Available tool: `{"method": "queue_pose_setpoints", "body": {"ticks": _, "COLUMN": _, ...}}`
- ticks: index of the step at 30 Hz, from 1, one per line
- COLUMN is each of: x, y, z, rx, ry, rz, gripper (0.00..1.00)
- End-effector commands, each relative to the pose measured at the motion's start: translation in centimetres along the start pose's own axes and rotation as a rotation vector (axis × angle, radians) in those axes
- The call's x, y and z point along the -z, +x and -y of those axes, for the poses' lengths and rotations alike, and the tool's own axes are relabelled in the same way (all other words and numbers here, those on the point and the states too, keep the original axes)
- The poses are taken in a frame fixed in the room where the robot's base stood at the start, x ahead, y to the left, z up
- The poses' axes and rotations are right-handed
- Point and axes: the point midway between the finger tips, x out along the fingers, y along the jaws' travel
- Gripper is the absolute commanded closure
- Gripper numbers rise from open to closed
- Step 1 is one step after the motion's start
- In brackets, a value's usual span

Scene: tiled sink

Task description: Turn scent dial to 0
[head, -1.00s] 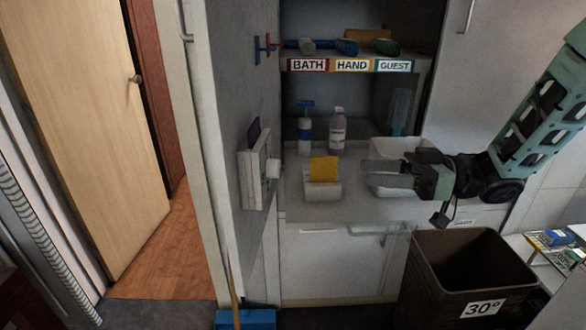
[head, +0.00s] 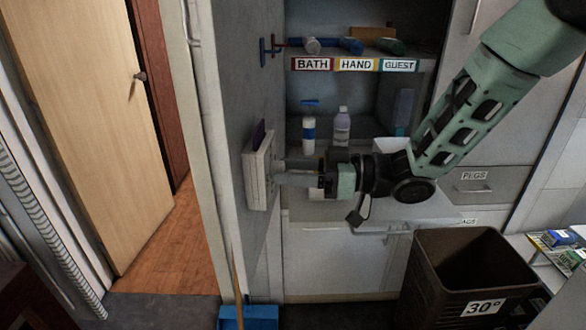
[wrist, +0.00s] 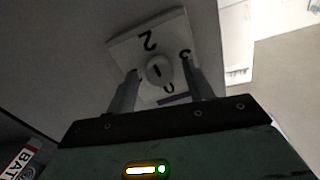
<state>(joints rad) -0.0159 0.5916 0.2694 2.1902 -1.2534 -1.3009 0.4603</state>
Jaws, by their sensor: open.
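The scent dial is a round pale knob (wrist: 158,70) with a dark pointer line, at the middle of a white panel (wrist: 130,50) with dark digits around it. A 2, a 3 and a 0 can be read; another mark by the left finger is partly covered. In the head view the white panel (head: 257,168) is mounted on the grey side wall, and its knob is hidden by my fingers. My gripper (head: 281,172) points left at the panel. In the wrist view my gripper (wrist: 158,80) is open, with one finger on each side of the knob. I cannot tell whether they touch it.
A shelf (head: 350,66) labelled BATH, HAND, GUEST holds rolled towels. Bottles (head: 342,127) stand on the counter behind my gripper. A brown bin (head: 455,275) marked 30° stands at the lower right. A blue dustpan (head: 250,317) lies on the floor below the panel.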

Motion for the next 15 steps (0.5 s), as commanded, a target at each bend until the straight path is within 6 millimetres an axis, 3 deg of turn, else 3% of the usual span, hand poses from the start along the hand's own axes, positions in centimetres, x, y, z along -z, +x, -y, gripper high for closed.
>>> {"method": "queue_pose_setpoints", "body": {"ticks": 7, "x": 0.00, "y": 0.03, "z": -0.02, "rx": -0.001, "ry": 0.000, "rz": 0.000, "gripper": 0.51}}
{"method": "queue_pose_setpoints", "body": {"ticks": 12, "x": 0.01, "y": 0.01, "z": -0.02, "rx": 0.000, "ry": 0.000, "rz": 0.000, "gripper": 0.93}}
{"method": "queue_pose_setpoints", "body": {"ticks": 15, "x": 0.01, "y": 0.01, "z": -0.02, "rx": 0.000, "ry": -0.001, "rz": 0.000, "gripper": 0.93}}
